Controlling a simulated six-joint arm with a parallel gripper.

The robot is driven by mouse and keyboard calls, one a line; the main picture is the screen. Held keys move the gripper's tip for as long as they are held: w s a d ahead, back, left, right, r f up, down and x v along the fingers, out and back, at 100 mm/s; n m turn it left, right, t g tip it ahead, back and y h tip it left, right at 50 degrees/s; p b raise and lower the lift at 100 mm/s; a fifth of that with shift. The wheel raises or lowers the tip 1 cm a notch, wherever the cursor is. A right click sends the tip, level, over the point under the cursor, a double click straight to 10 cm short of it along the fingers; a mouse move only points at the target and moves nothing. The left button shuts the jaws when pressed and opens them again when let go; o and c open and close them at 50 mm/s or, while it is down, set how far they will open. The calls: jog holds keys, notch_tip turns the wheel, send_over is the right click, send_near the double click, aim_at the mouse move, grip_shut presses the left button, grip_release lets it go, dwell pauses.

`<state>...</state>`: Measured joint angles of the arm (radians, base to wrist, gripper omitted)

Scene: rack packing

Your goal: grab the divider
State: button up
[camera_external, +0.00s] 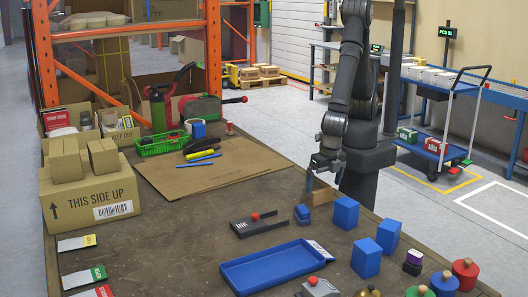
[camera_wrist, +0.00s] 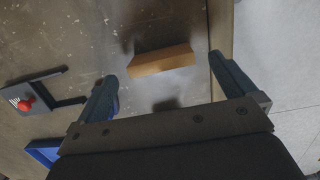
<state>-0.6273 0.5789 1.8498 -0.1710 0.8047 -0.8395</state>
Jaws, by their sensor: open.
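A tan, flat-sided piece that looks like the divider (camera_wrist: 161,60) lies between and just beyond my fingertips in the wrist view. In the external view, the divider (camera_external: 321,197) shows at the table's right edge, under my gripper (camera_external: 312,182). My gripper (camera_wrist: 163,72) is open, with one finger to the left and one to the right of the divider. A gap shows between the divider and each finger. The jaws hold nothing. I cannot tell the exact height of the fingertips above the table.
A black holder with a red knob (camera_external: 258,222) and a blue tray (camera_external: 270,268) lie left of the divider. A small blue item (camera_external: 302,213) and a blue block (camera_external: 345,213) stand close by. The table's edge (camera_wrist: 222,30) runs near my right finger.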

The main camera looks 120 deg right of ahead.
aim_at(323, 190)
jog(key=shift+d+f, duration=0.15)
jog(key=shift+f, duration=1)
jog(key=shift+d+f, duration=0.1)
jog(key=shift+f, duration=1.05)
jog(key=c, duration=1)
jog(key=shift+r, duration=0.1)
